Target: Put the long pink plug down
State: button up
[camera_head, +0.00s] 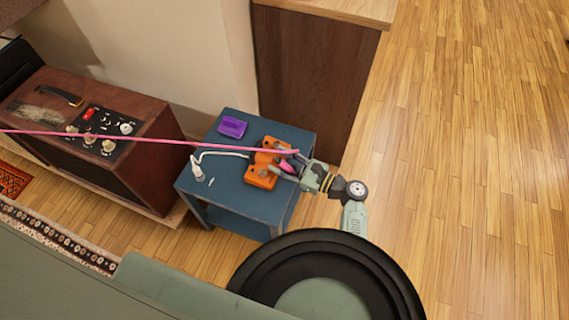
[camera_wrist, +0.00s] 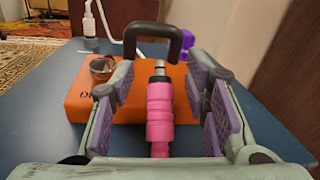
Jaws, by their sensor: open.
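The long pink plug (camera_wrist: 159,112) lies between the two fingers of my gripper (camera_wrist: 161,88) in the wrist view, with its metal tip pointing away from me. The fingers are spread, with a visible gap on each side of the plug. In the head view the pink plug (camera_head: 288,167) shows at my gripper (camera_head: 292,166), by the right side of the orange box (camera_head: 261,179) on the blue table (camera_head: 245,199). The orange box (camera_wrist: 88,104) is behind the plug in the wrist view. I cannot tell whether the plug touches it or rests on the table.
A pink cable (camera_head: 120,137) stretches from the left edge over the brown amp (camera_head: 150,150) to near my gripper. A white plug (camera_head: 197,170) with a white cable and a purple box (camera_head: 232,127) are on the table. A dark handle (camera_wrist: 155,32) rises over the orange box. A wooden cabinet (camera_head: 310,80) stands behind.

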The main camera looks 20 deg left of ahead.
jog(key=shift+c, duration=0.4)
grip_shut()
